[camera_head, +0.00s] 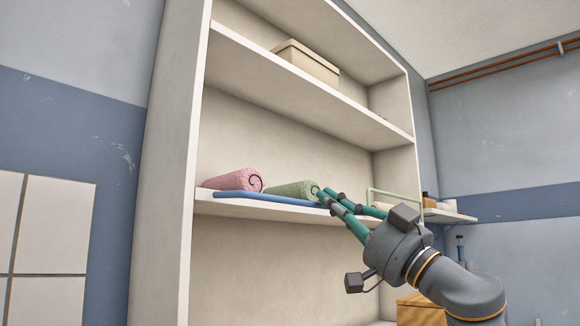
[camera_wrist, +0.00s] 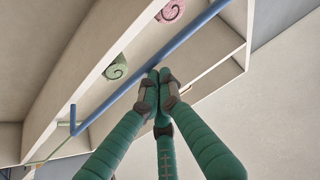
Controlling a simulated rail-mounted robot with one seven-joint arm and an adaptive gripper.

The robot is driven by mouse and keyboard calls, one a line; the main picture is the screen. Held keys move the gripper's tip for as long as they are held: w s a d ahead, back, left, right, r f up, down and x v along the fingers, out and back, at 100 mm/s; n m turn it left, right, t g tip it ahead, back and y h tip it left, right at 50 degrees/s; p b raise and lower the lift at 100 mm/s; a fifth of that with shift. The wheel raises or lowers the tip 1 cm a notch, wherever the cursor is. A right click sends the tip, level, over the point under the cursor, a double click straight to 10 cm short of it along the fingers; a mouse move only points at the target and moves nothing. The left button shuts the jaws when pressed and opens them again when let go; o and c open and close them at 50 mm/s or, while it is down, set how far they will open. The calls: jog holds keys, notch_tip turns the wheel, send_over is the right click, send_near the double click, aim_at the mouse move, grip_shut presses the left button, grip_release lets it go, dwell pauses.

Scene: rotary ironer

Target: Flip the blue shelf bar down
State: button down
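The blue shelf bar (camera_head: 265,198) runs along the front edge of the middle shelf. In the wrist view the blue bar (camera_wrist: 185,38) crosses diagonally, with a short bent end at the lower left. My gripper (camera_head: 325,192) has green fingers and is at the right part of the bar. In the wrist view the fingertips (camera_wrist: 158,78) come together just by the bar and appear drawn shut with nothing between them. I cannot tell whether they touch the bar.
A pink rolled towel (camera_head: 235,180) and a green rolled towel (camera_head: 293,188) lie on the middle shelf (camera_head: 240,209) behind the bar. A beige box (camera_head: 306,62) is on the shelf above. A small side shelf (camera_head: 447,215) with bottles is at the right. A light green frame (camera_head: 394,192) stands near my gripper.

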jog(key=shift+w+f, duration=0.15)
jog(key=shift+f, duration=0.35)
notch_tip(320, 180, up, 5)
jog(key=s+p, duration=0.1)
jog(key=p, duration=0.3)
jog(key=s+d+f+b, duration=0.4)
jog(key=f+b, duration=0.4)
jog(key=b, duration=0.2)
jog(key=shift+s+d+f, duration=0.2)
jog(key=shift+d+f, duration=0.2)
jog(key=shift+d, duration=0.1)
jog(key=shift+r, duration=0.1)
